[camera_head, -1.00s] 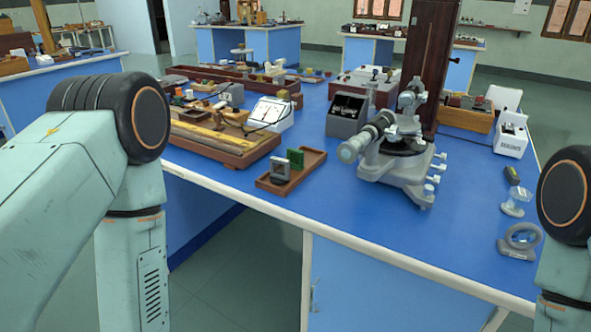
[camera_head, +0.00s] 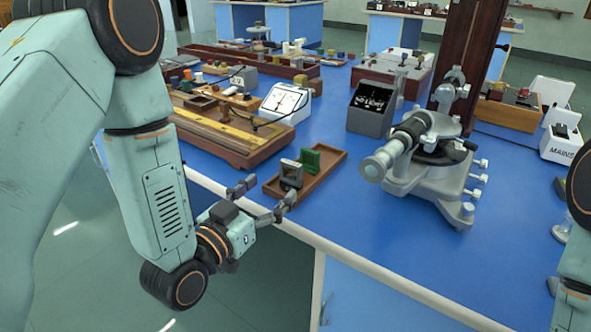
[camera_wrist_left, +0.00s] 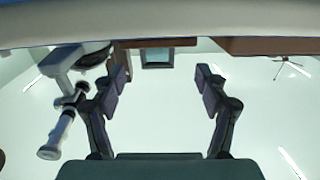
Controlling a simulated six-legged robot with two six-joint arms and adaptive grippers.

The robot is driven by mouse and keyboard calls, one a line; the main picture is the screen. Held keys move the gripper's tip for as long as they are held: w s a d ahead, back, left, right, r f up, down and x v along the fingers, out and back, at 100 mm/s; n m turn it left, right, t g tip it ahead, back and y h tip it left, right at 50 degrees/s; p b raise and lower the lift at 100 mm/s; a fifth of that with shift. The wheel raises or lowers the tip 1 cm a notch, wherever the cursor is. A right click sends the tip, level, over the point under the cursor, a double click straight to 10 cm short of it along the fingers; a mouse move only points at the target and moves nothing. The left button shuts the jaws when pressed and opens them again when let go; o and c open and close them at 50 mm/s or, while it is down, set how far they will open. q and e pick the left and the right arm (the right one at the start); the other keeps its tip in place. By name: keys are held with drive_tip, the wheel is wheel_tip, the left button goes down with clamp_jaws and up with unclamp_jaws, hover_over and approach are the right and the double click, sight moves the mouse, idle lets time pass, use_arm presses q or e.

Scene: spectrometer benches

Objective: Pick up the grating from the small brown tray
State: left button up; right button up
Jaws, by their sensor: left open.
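The small brown tray (camera_head: 322,184) lies near the front edge of the blue bench; its rim also shows in the left wrist view (camera_wrist_left: 135,43). On its near-left part stands a grey square frame with a dark pane, which looks like the grating (camera_head: 291,173). It shows between the fingers in the left wrist view (camera_wrist_left: 157,58). A green upright piece (camera_head: 312,161) stands behind it on the tray. My left gripper (camera_head: 264,196) is open and empty, in front of the tray at the bench edge, fingers pointing toward it. My right gripper is out of view.
A spectrometer (camera_head: 432,170) stands right of the tray. A long wooden board with a scale (camera_head: 215,130) lies behind left, with a white meter (camera_head: 285,103) beside it. A dark grey box (camera_head: 372,108) stands behind. Blue bench top is clear just behind the tray.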

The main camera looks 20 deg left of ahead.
sight(289, 170)
use_arm(q)
drive_tip(key=shift+w+a, duration=0.1)
drive_tip(key=shift+w, duration=0.1)
drive_tip(key=shift+w+r, duration=0.1)
drive_tip(key=shift+w, duration=0.05)
drive_tip(key=shift+w+d, duration=0.3)
drive_tip(key=shift+d, duration=0.05)
drive_tip(key=x, duration=0.2)
drive_tip(key=b+x, duration=0.1)
drive_tip(key=x, duration=0.3)
drive_tip(key=shift+d+r+b, duration=0.25)
drive_tip(key=shift+r+b, duration=0.1)
drive_tip(key=shift+w+a+f, duration=0.1)
drive_tip(key=shift+w+a, duration=0.05)
drive_tip(key=shift+c, duration=0.3)
drive_tip(key=c, duration=1.2)
